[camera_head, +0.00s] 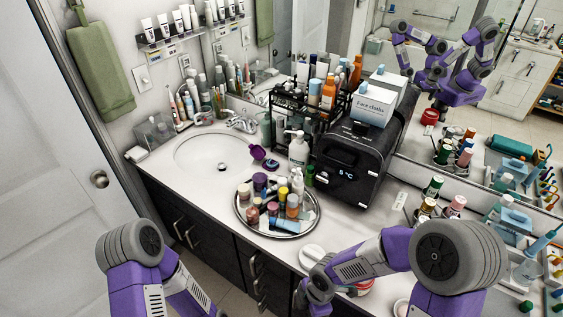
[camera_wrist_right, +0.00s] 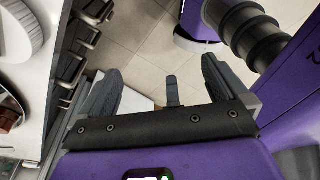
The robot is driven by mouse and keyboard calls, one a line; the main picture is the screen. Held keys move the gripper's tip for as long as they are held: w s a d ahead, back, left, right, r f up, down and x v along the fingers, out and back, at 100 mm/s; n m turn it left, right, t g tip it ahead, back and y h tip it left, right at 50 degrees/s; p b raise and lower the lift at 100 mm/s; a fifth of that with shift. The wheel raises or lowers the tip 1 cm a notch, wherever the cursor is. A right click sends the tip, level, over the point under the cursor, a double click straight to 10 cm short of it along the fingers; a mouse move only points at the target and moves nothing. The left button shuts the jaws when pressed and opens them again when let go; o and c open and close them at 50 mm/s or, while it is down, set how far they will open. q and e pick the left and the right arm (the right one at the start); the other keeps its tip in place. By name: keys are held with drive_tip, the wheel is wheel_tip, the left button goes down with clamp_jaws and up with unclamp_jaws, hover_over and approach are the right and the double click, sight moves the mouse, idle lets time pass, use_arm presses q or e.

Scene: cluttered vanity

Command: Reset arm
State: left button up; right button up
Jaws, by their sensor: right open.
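My right arm (camera_head: 362,258) reaches over the front of the vanity from the lower right in the head view. My right gripper (camera_wrist_right: 162,82) is open in the right wrist view, with its two dark fingers spread apart. Nothing is between them, and the tiled floor lies beyond. The gripper is beside the counter's front edge, near the drawer handles. My left arm (camera_head: 140,258) shows at the lower left of the head view, in front of the cabinet. Its gripper is outside the picture.
A round tray (camera_head: 247,222) crowded with bottles sits on the counter (camera_head: 228,200). A white round lid (camera_head: 312,257) lies close to my right arm. A black mini fridge (camera_head: 355,170) and sink (camera_head: 205,152) stand behind. Free floor (camera_wrist_right: 140,45) lies in front of the cabinet.

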drive_tip(key=s+d+f+m+y+b, duration=0.1)
drive_tip(key=s+f+m, duration=0.2)
drive_tip(key=f+m, duration=0.5)
drive_tip(key=s+d+f+m+t+y+b, duration=0.1)
drive_tip(key=s+f+m+b, duration=0.1)
drive_tip(key=f+m, duration=0.7)
drive_tip(key=s+m, duration=0.1)
drive_tip(key=m, duration=0.5)
drive_tip(key=shift+d+m, duration=0.2)
drive_tip(key=shift+m, duration=0.2)
